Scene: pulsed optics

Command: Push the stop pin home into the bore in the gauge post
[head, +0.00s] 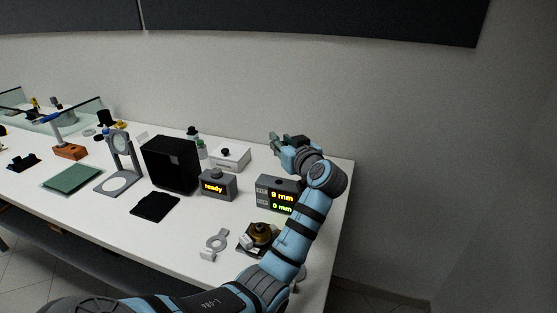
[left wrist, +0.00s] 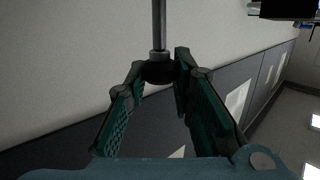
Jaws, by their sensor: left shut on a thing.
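My left gripper (head: 275,140) is raised above the back right part of the table, in front of the wall. In the left wrist view its fingers (left wrist: 160,73) are shut on the dark end of a thin grey metal rod (left wrist: 158,25), which looks like the stop pin. The rod runs out of the top of that view, so its far end is hidden. In the head view the pin is too small to make out. I cannot identify the gauge post or its bore for sure. A dark and brass-coloured fixture (head: 260,234) stands below, partly hidden by my arm. My right gripper is not in view.
A grey display box (head: 263,193) with yellow and green millimetre readings stands beside my forearm. A smaller box reading "ready" (head: 217,184), a black box (head: 170,163) and a white box (head: 231,157) stand left of it. A grey ring-ended part (head: 216,243) lies near the front.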

